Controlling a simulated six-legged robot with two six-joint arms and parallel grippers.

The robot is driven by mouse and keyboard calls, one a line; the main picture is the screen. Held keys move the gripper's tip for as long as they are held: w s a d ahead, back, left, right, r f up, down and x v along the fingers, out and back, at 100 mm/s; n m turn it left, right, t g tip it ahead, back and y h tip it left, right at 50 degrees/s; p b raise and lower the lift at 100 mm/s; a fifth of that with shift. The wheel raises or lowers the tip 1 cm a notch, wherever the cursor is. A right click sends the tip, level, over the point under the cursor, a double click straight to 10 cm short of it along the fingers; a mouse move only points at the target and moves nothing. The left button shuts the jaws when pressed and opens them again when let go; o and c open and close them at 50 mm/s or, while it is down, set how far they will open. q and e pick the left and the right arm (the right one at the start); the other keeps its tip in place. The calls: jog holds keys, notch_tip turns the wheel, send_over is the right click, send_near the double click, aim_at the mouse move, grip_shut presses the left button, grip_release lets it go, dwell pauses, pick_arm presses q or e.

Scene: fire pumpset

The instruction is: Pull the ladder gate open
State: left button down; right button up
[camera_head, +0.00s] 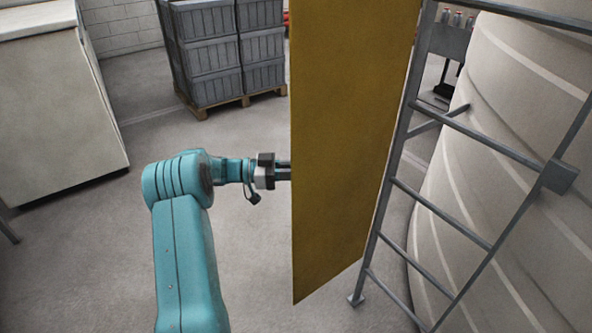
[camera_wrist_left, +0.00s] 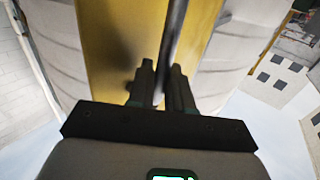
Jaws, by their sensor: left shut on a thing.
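The ladder gate is a tall yellow panel (camera_head: 345,130), standing upright in front of the left side of the grey ladder (camera_head: 440,210) in the head view. My left gripper (camera_head: 282,171) reaches the panel's left edge from the left, and its fingertips are hidden behind the panel there. In the left wrist view the two fingers (camera_wrist_left: 162,78) close on a dark upright bar (camera_wrist_left: 177,30) in front of the yellow panel (camera_wrist_left: 120,40). The bar appears to be the gate's handle. My right gripper is not in view.
A large pale ribbed tank (camera_head: 510,160) stands behind the ladder. A pallet of grey crates (camera_head: 220,50) is at the back, and a white cabinet (camera_head: 60,100) is at the left. The floor between the cabinet and the gate is clear apart from my arm.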

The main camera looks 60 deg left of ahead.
pick_arm(q)
jog(key=shift+w+a+r, duration=0.1)
jog(key=shift+a+r, duration=0.05)
jog(key=shift+a, duration=0.05)
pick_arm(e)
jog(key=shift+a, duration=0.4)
pick_arm(q)
jog(key=c, duration=1.2)
grip_release()
jog(key=shift+d, duration=0.1)
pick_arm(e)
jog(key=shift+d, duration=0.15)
pick_arm(q)
jog(key=b+v, duration=0.2)
jog(key=v, duration=1.4)
jog(key=shift+b, duration=0.35)
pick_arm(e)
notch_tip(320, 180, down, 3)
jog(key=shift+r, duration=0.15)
